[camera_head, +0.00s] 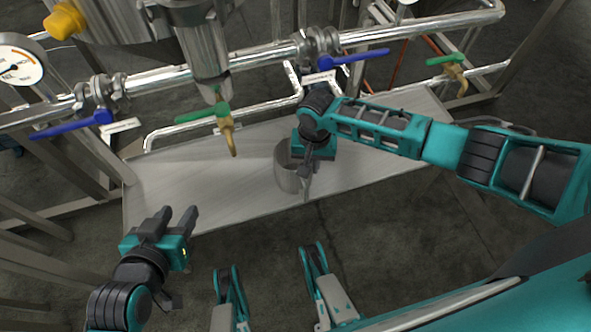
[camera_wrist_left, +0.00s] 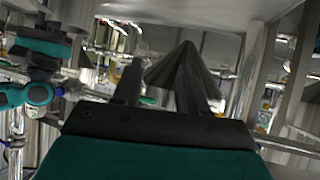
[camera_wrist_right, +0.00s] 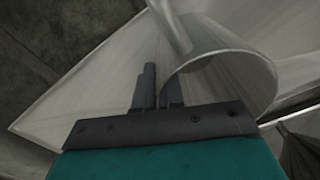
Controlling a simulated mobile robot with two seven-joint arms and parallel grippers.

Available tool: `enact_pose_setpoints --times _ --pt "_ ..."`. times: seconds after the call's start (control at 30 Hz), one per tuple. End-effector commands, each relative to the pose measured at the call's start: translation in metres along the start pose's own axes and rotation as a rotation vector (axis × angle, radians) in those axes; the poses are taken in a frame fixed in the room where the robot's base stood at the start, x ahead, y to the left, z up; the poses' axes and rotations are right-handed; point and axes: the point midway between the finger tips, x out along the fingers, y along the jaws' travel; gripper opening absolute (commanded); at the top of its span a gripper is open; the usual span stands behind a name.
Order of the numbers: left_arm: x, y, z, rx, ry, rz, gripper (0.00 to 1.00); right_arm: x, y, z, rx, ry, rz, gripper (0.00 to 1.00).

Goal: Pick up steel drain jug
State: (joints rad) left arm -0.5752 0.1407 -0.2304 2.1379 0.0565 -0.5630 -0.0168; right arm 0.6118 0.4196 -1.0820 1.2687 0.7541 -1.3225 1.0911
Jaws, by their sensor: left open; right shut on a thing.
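The steel drain jug (camera_head: 287,172) stands on or just over the steel shelf (camera_head: 180,190) in the head view; I cannot tell whether it touches. It is a grey open-topped vessel, and its curved rim shows close up in the right wrist view (camera_wrist_right: 235,60). My right gripper (camera_head: 307,172) is at the jug's right side, shut on it. In the right wrist view its fingers (camera_wrist_right: 160,88) meet at the jug's edge; I cannot tell whether they hold handle or wall. My left gripper (camera_head: 178,216) is open and empty in front of the shelf's left end.
A brass drain tap with a green lever (camera_head: 203,115) hangs over the shelf, left of the jug. Steel pipes with blue-lever valves (camera_head: 352,57) run behind it. A second brass tap (camera_head: 458,75) is at the right. The shelf's left part is bare.

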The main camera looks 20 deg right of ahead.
Motion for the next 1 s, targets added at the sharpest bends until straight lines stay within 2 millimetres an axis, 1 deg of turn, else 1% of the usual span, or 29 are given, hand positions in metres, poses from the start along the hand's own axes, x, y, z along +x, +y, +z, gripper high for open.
enact_pose_setpoints --times 0.37,0.47,0.57,0.67,0.77,0.87,1.0 --pt "0.0 -0.001 0.0 0.0 0.0 -0.003 0.43 -0.001 0.0 0.0 0.0 0.001 -0.001 0.0" --pt "-0.001 -0.001 -0.001 0.0 0.0 -0.003 0.43 -0.004 0.0 0.0 0.0 0.001 -0.001 0.0" --pt "-0.003 -0.001 -0.005 0.0 0.002 -0.004 0.43 -0.012 -0.001 -0.001 0.0 0.001 -0.003 0.0" --pt "-0.007 -0.001 -0.011 0.0 0.009 -0.006 0.43 -0.027 0.0 0.0 0.0 0.001 -0.002 0.0" --pt "-0.011 -0.002 -0.016 0.001 0.007 -0.01 0.43 -0.048 0.0 -0.001 0.001 0.002 -0.003 0.0" --pt "-0.017 -0.004 -0.021 0.002 0.007 -0.019 0.43 -0.077 -0.001 -0.001 0.0 0.003 -0.004 0.0" --pt "-0.025 -0.008 -0.025 0.006 0.001 -0.03 0.43 -0.119 -0.001 -0.001 -0.001 0.003 -0.004 0.0"
